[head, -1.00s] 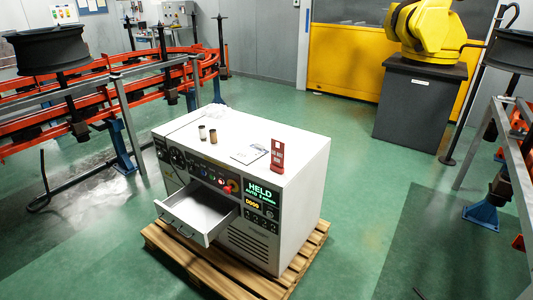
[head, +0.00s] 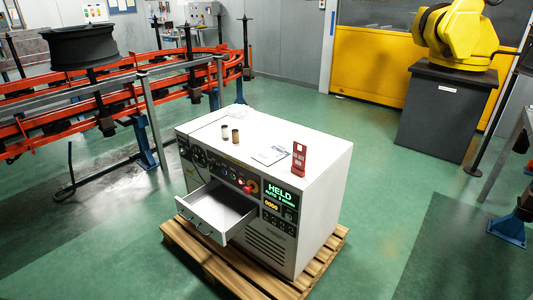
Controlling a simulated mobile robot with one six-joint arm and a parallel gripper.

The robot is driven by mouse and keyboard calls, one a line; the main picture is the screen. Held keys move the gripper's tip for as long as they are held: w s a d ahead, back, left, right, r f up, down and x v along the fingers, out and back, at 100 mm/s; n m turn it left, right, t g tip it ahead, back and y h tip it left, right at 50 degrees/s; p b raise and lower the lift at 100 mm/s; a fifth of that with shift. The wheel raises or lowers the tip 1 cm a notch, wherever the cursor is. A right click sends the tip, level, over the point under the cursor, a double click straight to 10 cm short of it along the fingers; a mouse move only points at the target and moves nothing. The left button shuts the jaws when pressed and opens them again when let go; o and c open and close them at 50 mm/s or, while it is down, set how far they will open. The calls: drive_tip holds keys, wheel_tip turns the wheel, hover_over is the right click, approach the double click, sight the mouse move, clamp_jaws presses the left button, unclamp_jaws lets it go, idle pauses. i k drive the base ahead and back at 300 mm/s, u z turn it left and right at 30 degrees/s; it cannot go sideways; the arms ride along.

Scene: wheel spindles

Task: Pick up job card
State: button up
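A flat white card with printing, which looks like the job card (head: 270,155), lies on top of the white control cabinet (head: 205,128), right of the middle of its top. A red upright tag or stand (head: 299,157) stands just to the right of the card. My gripper is not in the head view, so its state does not show.
Two small cylinders, one pale (head: 224,132) and one brown (head: 235,136), stand left of the card. A clear crumpled item lies at the cabinet's back edge. The front drawer (head: 217,209) is open and looks empty. The cabinet stands on a wooden pallet (head: 190,257). Green floor surrounds it.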

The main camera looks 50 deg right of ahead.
sight(268, 158)
drive_tip(key=i, duration=0.85)
drive_tip(key=z, duration=0.05)
